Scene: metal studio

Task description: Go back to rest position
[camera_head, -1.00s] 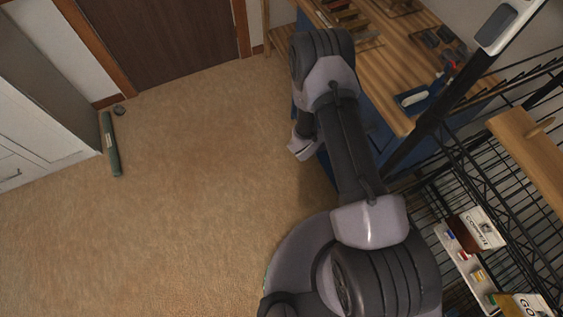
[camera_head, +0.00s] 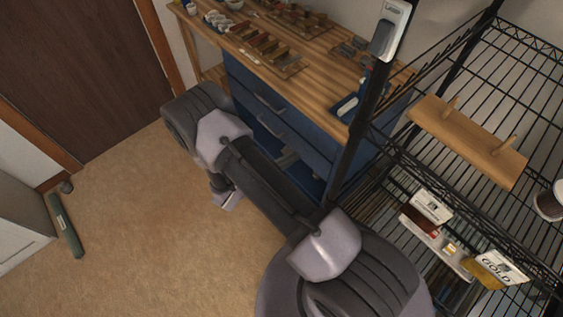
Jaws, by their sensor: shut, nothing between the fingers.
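My arm reaches from the bottom right toward the upper left, over the carpet and in front of the blue workbench. Its end folds down under the elbow, and my gripper (camera_head: 228,199) shows there as a small pale part above the carpet. It is shut and holds nothing. The fingertips are small and partly hidden by the arm.
A wooden-topped workbench (camera_head: 330,75) with blue drawers stands behind the arm, with tools and blocks on top. A black wire rack (camera_head: 395,150) with boxes and a wooden board (camera_head: 465,138) stands right. Open carpet (camera_head: 150,230) lies left. A green roll (camera_head: 66,226) lies by the cabinet.

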